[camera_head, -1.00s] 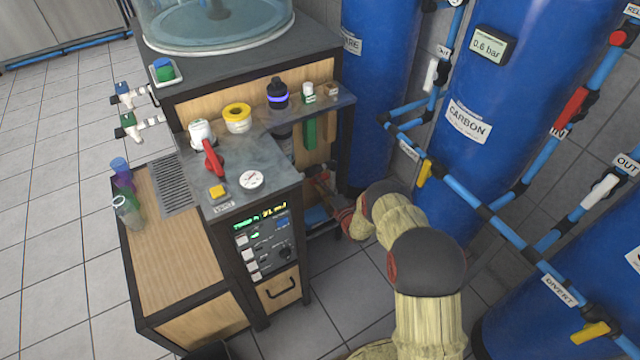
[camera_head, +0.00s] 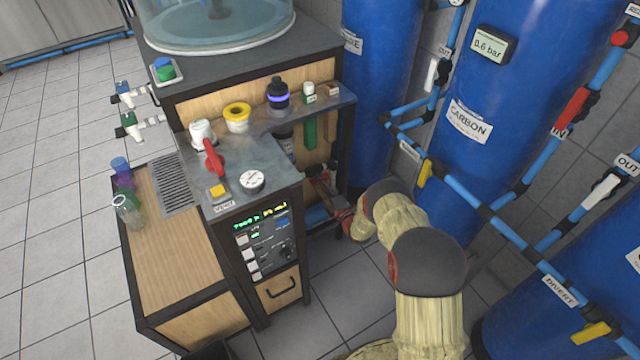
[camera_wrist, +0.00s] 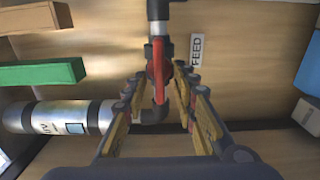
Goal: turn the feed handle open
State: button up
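The red feed handle (camera_wrist: 158,68) is in the middle of the wrist view, on a dark valve body in a vertical pipe (camera_wrist: 158,12). It lies in line with the pipe, pointing down the picture. A white FEED label (camera_wrist: 196,50) is on the wooden panel to its right. My gripper (camera_wrist: 158,88) is open, with one finger on each side of the handle's lower part. Gaps show between the fingers and the handle. In the head view my arm reaches under the cabinet's shelf, and my fingers cannot be made out clearly there.
A silver cylinder (camera_wrist: 65,117) and a green block (camera_wrist: 40,75) are left of the handle in the wrist view. In the head view, the metal shelf (camera_head: 325,107) overhangs the valve area. Blue tanks (camera_head: 530,70) and pipes stand close on the right.

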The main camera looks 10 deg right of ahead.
jog(key=v, duration=1.1)
jog(key=shift+s, duration=0.25)
